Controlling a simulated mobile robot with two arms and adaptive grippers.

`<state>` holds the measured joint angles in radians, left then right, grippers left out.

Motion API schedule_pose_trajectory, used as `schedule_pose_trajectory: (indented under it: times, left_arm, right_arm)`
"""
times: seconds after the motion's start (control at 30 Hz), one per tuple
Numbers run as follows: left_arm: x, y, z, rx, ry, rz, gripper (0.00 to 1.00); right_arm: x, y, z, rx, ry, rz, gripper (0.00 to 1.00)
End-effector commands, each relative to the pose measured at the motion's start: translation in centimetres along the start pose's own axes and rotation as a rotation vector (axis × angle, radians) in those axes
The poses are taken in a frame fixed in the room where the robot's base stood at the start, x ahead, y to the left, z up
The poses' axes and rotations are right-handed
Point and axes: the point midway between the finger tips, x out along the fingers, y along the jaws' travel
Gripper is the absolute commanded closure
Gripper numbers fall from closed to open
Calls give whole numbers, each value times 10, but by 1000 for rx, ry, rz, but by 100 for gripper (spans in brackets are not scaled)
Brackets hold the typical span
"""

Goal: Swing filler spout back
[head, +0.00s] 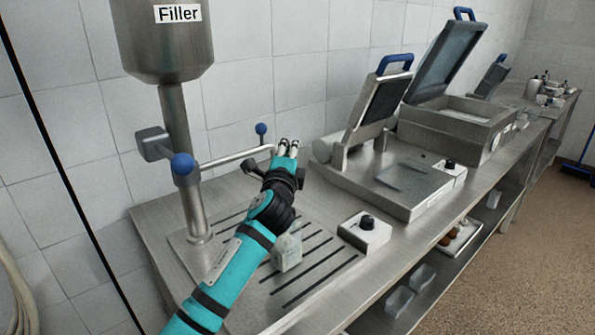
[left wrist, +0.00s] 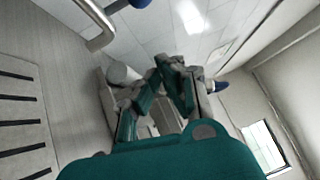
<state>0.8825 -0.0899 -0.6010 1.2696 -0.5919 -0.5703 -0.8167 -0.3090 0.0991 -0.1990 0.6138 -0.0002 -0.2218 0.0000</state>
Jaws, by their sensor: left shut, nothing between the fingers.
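The filler's steel hopper (head: 163,45), labelled "Filler", stands on a steel column (head: 174,110) at the left. In the left wrist view the bent spout (left wrist: 93,18) and blue knob (left wrist: 139,3) are at the top left, apart from my fingers (left wrist: 175,65).
A pale container (head: 288,252) stands on the slotted drip area, partly behind my left arm. A control box with a black dial (head: 366,229) is to its right. An open-lidded sealer (head: 385,180) and a larger open machine (head: 455,115) stand further along the bench.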

Motion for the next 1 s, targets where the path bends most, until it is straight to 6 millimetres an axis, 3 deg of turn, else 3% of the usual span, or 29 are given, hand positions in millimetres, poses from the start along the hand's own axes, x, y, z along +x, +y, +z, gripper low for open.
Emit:
schedule_pose_trajectory:
  times: [0.3, 0.5, 1.0]
  left_arm:
    - [-50, 1, -12, -1, 2, 2, 100]
    - [-72, -1, -16, 0, 1, 1, 100]
    - [-76, -1, -18, 0, 1, 2, 100]
  right_arm:
    - [4, -20, -24, 11, 35, -23, 4]
    - [6, -20, -20, 9, 31, -24, 4]
    - [6, -11, -13, 5, 19, -13, 4]
